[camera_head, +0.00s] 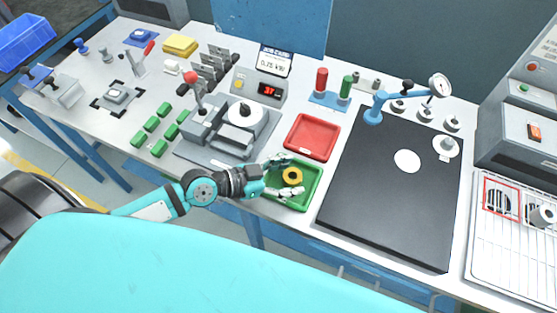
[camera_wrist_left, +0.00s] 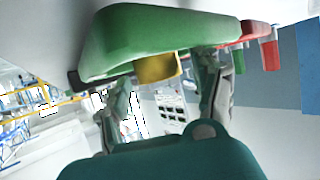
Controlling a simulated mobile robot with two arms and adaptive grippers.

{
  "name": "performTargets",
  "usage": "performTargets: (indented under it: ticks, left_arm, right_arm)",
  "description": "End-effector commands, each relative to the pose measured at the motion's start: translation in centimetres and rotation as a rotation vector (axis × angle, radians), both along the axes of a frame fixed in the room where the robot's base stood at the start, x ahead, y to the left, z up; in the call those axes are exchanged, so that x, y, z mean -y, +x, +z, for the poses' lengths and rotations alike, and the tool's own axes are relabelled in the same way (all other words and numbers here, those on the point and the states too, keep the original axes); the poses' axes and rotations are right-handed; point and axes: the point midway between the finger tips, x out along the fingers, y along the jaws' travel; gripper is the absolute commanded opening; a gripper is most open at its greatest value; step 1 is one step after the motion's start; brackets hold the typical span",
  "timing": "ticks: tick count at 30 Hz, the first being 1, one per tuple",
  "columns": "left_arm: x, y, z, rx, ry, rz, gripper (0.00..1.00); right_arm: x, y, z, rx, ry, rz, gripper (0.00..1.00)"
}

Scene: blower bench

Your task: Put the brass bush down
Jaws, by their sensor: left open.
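The brass bush (camera_head: 292,176) is a short yellow ring with a dark hole, in the green tray (camera_head: 312,189) at the front edge of the bench. My left gripper (camera_head: 288,175) reaches in from the left, low over the tray. Its fingers are open, one on each side of the bush. In the left wrist view the bush (camera_wrist_left: 157,68) shows between the spread fingers, against the tray (camera_wrist_left: 140,35); I cannot tell whether a finger touches it. My right gripper is not in view.
A red tray (camera_head: 312,137) lies just behind the green one. A large black mat (camera_head: 385,205) is to the right. A grey fixture with a white round part (camera_head: 243,117) stands to the left, beside several green blocks. A blue stand (camera_head: 328,99) holds red and green cylinders behind.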

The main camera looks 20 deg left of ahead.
Motion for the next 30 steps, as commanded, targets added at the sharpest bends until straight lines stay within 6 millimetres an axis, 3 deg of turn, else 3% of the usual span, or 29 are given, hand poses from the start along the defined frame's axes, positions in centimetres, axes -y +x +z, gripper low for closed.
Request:
performTargets:
  ticks: [1,5,18,30]
  left_arm:
    - [0.0,0.0,0.5,-0.001,-0.001,0.0,0.65]
    - [-1.3,-1.1,0.5,-0.001,0.007,-0.002,0.65]
    - [-5.8,-5.6,3.1,-0.004,0.006,-0.006,0.65]
    - [-8.0,-7.4,4.5,-0.003,0.004,0.0,0.65]
  right_arm:
    - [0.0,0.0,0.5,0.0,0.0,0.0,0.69]
    - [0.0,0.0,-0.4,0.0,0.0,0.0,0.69]
    - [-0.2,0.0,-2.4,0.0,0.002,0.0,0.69]
    - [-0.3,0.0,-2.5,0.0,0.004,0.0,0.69]
